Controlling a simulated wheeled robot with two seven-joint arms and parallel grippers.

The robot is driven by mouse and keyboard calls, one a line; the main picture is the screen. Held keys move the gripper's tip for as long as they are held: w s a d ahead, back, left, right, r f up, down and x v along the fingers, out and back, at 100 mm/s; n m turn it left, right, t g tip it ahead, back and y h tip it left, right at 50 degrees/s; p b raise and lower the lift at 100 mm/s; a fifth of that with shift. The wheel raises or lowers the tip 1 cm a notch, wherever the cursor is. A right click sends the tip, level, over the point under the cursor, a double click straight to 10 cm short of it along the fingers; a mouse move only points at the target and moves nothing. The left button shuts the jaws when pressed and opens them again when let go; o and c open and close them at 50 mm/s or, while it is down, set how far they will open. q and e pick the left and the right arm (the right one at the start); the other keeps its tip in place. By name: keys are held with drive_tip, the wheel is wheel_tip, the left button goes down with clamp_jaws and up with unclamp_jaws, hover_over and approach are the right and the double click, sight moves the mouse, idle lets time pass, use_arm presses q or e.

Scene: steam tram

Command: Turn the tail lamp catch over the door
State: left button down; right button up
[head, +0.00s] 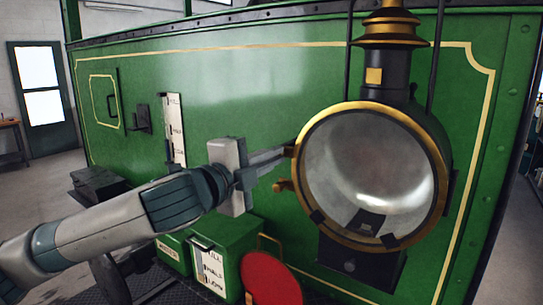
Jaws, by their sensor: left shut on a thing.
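The tail lamp (425,120) is a black round housing with a brass chimney, fixed to the green tram end. Its round door (409,120) has a brass rim and clear glass and sits against the lamp front. The brass catch (283,185) sticks out to the left of the rim at its lower left. My left gripper (288,153) comes in from the left. Its fingers are shut on a small tab at the left edge of the door rim, just above the catch. The fingers hide most of that tab. My right gripper is out of view.
Below my left gripper stand green boxes (228,240) with labels and a red disc (272,278). A white labelled strip (174,128) and a black bracket (141,118) are on the green panel. Free floor lies at the far left.

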use_arm(q)
drive_tip(key=shift+m, duration=0.6)
drive_tip(key=shift+f, duration=0.1)
drive_tip(key=c, duration=1.9)
unclamp_jaws()
